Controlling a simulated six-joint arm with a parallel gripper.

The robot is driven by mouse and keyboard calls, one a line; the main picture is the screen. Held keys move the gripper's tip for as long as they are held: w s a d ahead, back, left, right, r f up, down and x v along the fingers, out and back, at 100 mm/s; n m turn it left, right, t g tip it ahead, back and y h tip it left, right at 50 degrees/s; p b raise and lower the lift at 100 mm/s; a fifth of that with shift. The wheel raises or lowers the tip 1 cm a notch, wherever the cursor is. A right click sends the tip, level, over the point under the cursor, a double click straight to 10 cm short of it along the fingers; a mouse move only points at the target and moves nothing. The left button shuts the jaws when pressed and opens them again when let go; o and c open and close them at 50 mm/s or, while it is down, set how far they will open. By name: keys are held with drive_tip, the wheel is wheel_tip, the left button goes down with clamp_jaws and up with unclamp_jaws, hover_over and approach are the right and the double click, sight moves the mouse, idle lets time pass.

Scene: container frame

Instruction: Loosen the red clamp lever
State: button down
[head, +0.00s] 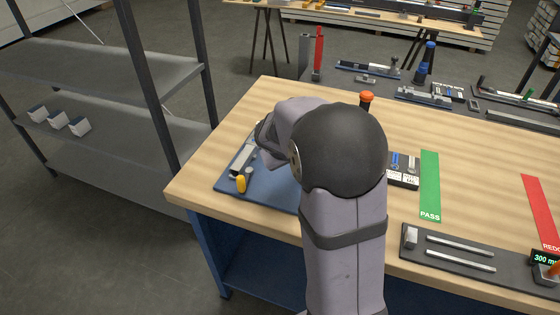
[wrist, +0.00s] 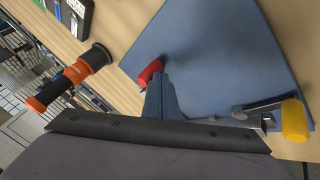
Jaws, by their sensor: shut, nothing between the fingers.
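In the head view the near left part of the blue plate (head: 228,189) shows on the bench. My arm hides the red lever and my gripper there.
A yellow-handled part (wrist: 294,120) sits at the plate's edge, also in the head view (head: 241,184). An orange-and-black tool (wrist: 70,78) stands beside the plate. A green PASS strip (head: 430,185) and a dark fixture with two rails (head: 465,260) lie to the right.

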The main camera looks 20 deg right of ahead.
drive_tip(key=n, duration=0.1)
drive_tip(key=s+d+n+t+y+p, duration=0.1)
drive_tip(key=d+p, duration=0.1)
drive_tip(key=shift+s+d+r+n, duration=0.15)
drive_tip(key=shift+d+r+n, duration=0.15)
drive_tip(key=shift+n, duration=0.1)
drive_tip(key=shift+s+d+f+n+t+y+p, duration=0.15)
drive_tip(key=shift+d+n+t+y+p, duration=0.55)
drive_tip(key=shift+n+p, duration=0.6)
drive_tip(key=shift+d+p, duration=0.2)
drive_tip(key=shift+p, duration=0.2)
drive_tip(key=shift+d+n+y+p, duration=0.3)
drive_tip(key=shift+y+p, duration=0.1)
drive_tip(key=shift+p, duration=0.2)
drive_tip(key=shift+d+p, duration=0.2)
drive_tip(key=shift+p, duration=0.2)
drive_tip(key=shift+d, duration=0.1)
drive_tip(key=shift+d+p, duration=0.35)
drive_tip(key=shift+p, duration=0.5)
drive_tip(key=shift+w+d+n+p, duration=0.2)
drive_tip(key=shift+d+n+p, duration=0.1)
drive_tip(key=shift+d+p, duration=0.55)
